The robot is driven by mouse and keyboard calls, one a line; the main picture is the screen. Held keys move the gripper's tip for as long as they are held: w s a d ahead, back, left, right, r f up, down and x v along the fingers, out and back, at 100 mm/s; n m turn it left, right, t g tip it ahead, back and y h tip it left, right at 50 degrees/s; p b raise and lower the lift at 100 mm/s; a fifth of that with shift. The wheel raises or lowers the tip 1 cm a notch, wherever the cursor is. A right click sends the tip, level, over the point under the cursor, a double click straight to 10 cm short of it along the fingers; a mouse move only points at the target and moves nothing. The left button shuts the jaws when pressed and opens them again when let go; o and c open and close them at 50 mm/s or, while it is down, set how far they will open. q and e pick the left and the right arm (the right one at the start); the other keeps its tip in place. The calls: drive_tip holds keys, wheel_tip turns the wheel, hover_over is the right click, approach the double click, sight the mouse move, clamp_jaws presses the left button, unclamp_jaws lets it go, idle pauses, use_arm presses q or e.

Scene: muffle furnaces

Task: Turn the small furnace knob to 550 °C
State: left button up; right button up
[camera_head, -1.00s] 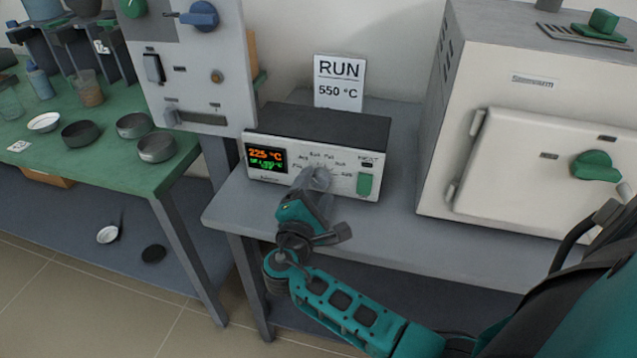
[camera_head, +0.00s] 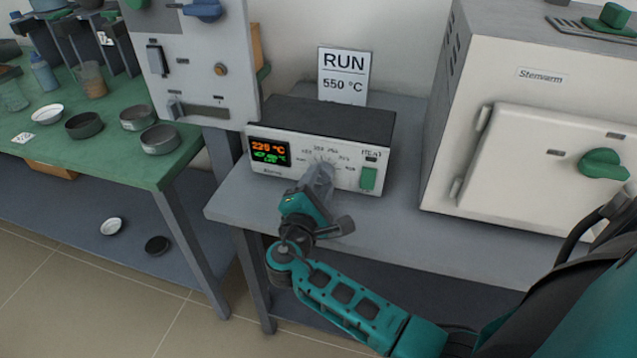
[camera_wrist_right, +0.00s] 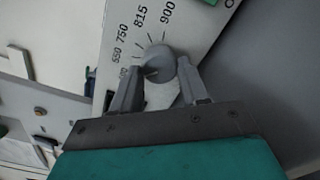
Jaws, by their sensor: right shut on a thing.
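The small furnace control box (camera_head: 330,122) has a dark top and a pale front. Its display (camera_head: 269,152) shows about 226 °C in orange, with smaller green text that I cannot read surely. The grey round knob (camera_wrist_right: 160,62) is in the right wrist view, beside dial marks 550, 750, 815 and 900. In the head view my fingers mostly hide it. My right gripper (camera_head: 321,172) is shut on the knob, one finger on each side. I cannot tell which mark the knob points at. My left gripper is not in view.
A sign (camera_head: 343,76) behind the box reads RUN 550 °C. A green switch (camera_head: 368,178) sits right of the dial. A large pale furnace (camera_head: 540,150) stands to the right, and a grey panel unit (camera_head: 195,75) to the left. The grey table front is clear.

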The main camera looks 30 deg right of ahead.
drive_tip(key=shift+c, duration=0.6)
drive_tip(key=shift+f+m+b, duration=0.15)
drive_tip(key=shift+m+b, duration=1.35)
drive_tip(key=shift+m, duration=0.2)
drive_tip(key=shift+m+b, duration=0.45)
drive_tip(key=shift+m, duration=0.15)
drive_tip(key=shift+m+b, duration=0.45)
drive_tip(key=shift+m, duration=0.05)
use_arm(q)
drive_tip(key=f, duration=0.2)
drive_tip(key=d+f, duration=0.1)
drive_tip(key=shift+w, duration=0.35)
use_arm(e)
drive_tip(key=shift+r, duration=0.2)
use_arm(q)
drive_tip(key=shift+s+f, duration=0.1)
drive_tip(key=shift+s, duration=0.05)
use_arm(e)
drive_tip(key=o, duration=1.1)
drive_tip(key=shift+c, duration=0.2)
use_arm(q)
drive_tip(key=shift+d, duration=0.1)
